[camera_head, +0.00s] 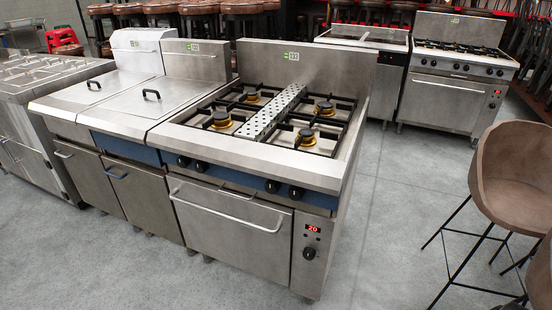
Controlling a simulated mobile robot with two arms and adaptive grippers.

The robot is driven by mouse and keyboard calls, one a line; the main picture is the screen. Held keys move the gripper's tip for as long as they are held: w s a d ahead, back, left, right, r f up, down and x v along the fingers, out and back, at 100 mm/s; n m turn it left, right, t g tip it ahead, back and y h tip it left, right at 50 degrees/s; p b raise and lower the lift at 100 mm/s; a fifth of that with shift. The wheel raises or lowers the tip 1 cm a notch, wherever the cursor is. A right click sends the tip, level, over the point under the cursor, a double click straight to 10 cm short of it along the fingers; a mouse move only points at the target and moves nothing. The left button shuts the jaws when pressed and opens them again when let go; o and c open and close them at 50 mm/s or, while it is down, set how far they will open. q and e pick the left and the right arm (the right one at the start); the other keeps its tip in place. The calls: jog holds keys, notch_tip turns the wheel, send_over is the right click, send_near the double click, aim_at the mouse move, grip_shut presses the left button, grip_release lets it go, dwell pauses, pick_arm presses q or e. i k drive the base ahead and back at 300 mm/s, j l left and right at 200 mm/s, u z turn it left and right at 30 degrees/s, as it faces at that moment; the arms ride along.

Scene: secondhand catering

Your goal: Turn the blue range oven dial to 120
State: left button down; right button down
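The blue range (235,177) stands in the middle of the head view, a steel stove with a blue front strip, burners on top and an oven below. The oven dial (309,254) is a black round knob on the steel panel at the right of the oven door (228,227). Above it a red display (313,228) appears to read 20. The dial's pointer is too small to read. Several black burner knobs (296,193) sit on the blue strip. Neither of my grippers shows in this view.
Two lidded steel units (150,95) adjoin the range on the left. A brown bar stool (512,170) with thin black legs stands at the right. Another range (450,90) stands at the back right. Grey floor (385,235) is clear between range and stool.

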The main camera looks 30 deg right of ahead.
aim_at(309, 254)
jog(key=z, duration=1.2)
